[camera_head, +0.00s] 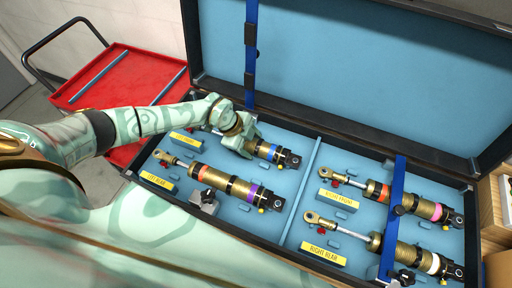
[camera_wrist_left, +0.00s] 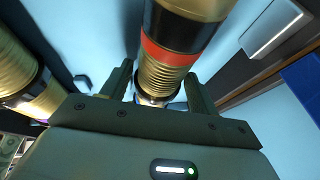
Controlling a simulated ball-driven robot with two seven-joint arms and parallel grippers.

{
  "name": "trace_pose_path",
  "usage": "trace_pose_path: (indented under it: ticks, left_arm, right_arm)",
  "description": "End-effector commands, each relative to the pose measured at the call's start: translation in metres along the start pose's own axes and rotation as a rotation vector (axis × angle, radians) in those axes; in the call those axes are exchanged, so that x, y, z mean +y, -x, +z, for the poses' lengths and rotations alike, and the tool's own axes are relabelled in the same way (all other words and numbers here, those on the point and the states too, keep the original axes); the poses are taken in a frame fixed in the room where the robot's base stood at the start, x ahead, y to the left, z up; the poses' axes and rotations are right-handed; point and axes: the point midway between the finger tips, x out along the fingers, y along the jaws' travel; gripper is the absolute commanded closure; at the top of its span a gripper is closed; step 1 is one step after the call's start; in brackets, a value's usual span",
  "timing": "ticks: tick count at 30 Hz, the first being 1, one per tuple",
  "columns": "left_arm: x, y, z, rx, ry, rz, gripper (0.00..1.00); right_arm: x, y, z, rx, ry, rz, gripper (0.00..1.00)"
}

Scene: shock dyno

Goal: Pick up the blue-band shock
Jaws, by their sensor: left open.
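The blue-band shock (camera_head: 266,151) lies in the far left slot of the open case, its blue band and black end showing to the right of my left gripper. My left gripper (camera_head: 240,142) is down over this shock and hides much of its middle. In the left wrist view my gripper (camera_wrist_left: 157,84) is open, with one finger on each side of a gold, red-ringed shock body (camera_wrist_left: 170,60). I cannot tell whether the fingers touch it. My right gripper is not in view.
A purple-band shock (camera_head: 225,184) lies just in front. A pink-band shock (camera_head: 425,208) and a white-band shock (camera_head: 412,253) lie right of the divider (camera_head: 301,192). The case lid (camera_head: 345,75) stands open behind. A red cart (camera_head: 130,76) is at the back left.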

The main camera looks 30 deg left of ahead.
Motion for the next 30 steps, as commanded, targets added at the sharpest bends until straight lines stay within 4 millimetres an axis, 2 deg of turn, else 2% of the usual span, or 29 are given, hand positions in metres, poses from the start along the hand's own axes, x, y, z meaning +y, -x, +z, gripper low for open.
trace_pose_path:
  ticks: [2,8,12,14,15,25,30]
  left_arm:
    - [0.0,-0.005,0.0,0.001,-0.001,0.0,0.4]
    - [0.0,-0.004,0.0,0.0,-0.001,-0.001,0.4]
    - [0.0,-0.004,0.0,0.0,0.0,-0.001,0.79]
    - [0.0,-0.004,0.0,0.0,0.0,-0.001,0.95]
    - [0.0,-0.004,0.0,0.0,0.0,0.0,1.0]
    - [-0.003,-0.002,-0.002,0.003,-0.002,-0.005,1.0]
    - [-0.006,0.009,-0.006,0.003,-0.002,-0.007,1.0]
  right_arm:
    - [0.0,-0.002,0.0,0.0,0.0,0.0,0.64]
    - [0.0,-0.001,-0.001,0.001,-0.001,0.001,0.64]
    - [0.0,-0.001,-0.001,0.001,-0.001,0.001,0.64]
    - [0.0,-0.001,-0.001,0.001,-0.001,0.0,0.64]
    - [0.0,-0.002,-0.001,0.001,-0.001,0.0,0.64]
    - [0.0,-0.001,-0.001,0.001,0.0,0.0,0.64]
    - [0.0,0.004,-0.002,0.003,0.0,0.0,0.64]
